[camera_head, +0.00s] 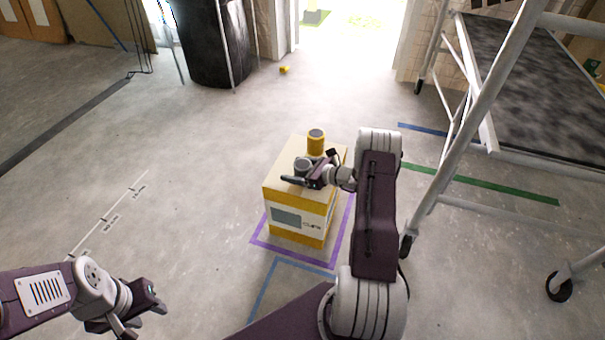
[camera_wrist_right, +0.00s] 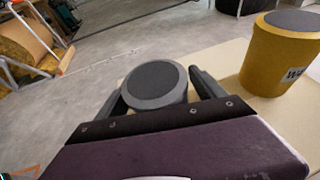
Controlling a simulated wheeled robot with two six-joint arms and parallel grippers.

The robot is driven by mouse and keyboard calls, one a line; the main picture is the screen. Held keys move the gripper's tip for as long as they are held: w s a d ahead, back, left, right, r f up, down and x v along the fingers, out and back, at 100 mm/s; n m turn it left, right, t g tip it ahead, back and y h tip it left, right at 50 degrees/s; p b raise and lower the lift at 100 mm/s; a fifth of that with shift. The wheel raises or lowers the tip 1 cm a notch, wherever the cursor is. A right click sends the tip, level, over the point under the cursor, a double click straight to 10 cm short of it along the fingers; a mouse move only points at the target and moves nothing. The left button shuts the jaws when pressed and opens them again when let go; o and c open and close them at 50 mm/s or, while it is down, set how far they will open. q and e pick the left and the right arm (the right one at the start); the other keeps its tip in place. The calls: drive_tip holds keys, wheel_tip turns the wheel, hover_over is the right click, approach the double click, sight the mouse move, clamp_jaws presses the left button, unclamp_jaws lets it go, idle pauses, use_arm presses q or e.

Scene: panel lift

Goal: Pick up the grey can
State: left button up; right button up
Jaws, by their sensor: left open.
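My left gripper (camera_head: 144,313) is open and empty, low at the left, away from the box.
A yellow can (camera_head: 316,142) stands on the box behind the grey can; it is at the right in the wrist view (camera_wrist_right: 278,58). A wheeled scaffold (camera_head: 480,95) stands at the right. A black barrel (camera_head: 218,45) stands at the back. Floor left of the box is clear.

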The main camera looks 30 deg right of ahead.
sight(296, 161)
drive_tip(key=c, duration=1.4)
drive_tip(key=shift+r, duration=0.15)
wheel_tip(296, 161, up, 5)
drive_tip(key=p, duration=0.4)
drive_tip(key=shift+w+d+r+p, duration=0.4)
drive_tip(key=shift+w+d+r, duration=0.5)
drive_tip(key=shift+d, duration=0.85)
drive_tip(key=shift+w+d+r+p, duration=0.35)
drive_tip(key=shift+w+d+r, duration=0.55)
drive_tip(key=shift+d, duration=0.9)
drive_tip(key=shift+w+d+r+p, duration=0.4)
drive_tip(key=shift+w+d+r, duration=0.45)
drive_tip(key=shift+d, duration=0.9)
